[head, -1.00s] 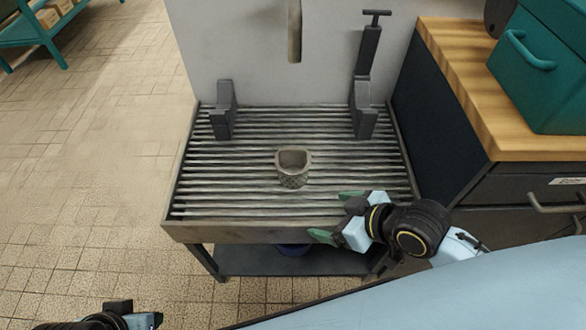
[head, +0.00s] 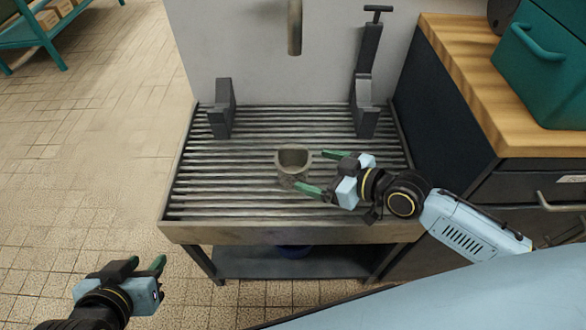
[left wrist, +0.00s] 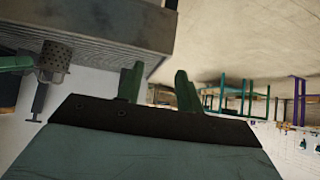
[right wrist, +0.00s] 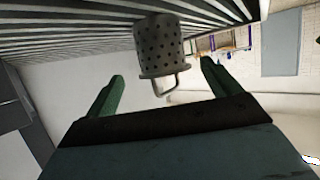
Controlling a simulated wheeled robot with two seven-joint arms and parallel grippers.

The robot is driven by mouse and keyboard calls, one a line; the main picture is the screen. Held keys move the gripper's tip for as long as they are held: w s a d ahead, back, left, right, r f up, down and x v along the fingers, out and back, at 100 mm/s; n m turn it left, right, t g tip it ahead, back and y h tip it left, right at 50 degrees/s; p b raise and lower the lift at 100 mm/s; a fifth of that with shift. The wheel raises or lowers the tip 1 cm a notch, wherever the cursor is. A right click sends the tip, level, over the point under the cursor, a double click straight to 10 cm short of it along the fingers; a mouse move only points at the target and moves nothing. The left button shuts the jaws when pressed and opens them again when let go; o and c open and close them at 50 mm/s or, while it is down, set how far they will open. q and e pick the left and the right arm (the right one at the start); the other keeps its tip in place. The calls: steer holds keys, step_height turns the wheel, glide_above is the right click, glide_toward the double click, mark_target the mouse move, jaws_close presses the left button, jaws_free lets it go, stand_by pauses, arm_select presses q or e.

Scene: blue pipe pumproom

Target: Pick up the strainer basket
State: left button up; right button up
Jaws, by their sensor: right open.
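The strainer basket (head: 293,160) is a small grey perforated cup standing on the slatted rack in the head view. In the right wrist view the strainer basket (right wrist: 160,48) shows its holes and a wire handle, ahead of and between the finger lines. My right gripper (head: 315,172) is open, its green fingers pointing at the basket from the right, with the tips close to it. Whether they touch is unclear. My left gripper (head: 148,264) is open and empty, low at the left over the floor. The left wrist view also shows the basket (left wrist: 55,55) at its left.
The slatted rack (head: 230,190) has two dark upright brackets, the left bracket (head: 221,108) and the right bracket (head: 366,90), behind the basket. A vertical pipe (head: 295,28) hangs above. A wooden-topped cabinet (head: 470,90) with a teal box (head: 545,75) stands right.

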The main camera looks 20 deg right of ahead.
mark_target(294, 164)
steer(key=shift+b+x, duration=0.3)
steer(key=shift+x, duration=0.9)
steer(key=b+x, duration=0.2)
steer(key=x, duration=0.2)
steer(key=shift+w+a, duration=0.2)
steer(key=shift+a, duration=0.1)
steer(key=shift+w+a+f+b, duration=0.1)
steer(key=shift+b, duration=0.2)
arm_select(q)
steer(key=w+d+r+t+h, duration=0.1)
steer(key=w+d+r+t, duration=0.1)
steer(key=r+t, duration=0.2)
steer(key=w+d+r+t+h, duration=0.2)
steer(key=r+t, duration=0.3)
steer(key=r, duration=0.3)
steer(key=shift+w+r, duration=0.25)
steer(key=shift+w, duration=0.45)
arm_select(e)
steer(key=c, duration=1.2)
arm_select(q)
steer(key=shift+d, duration=0.1)
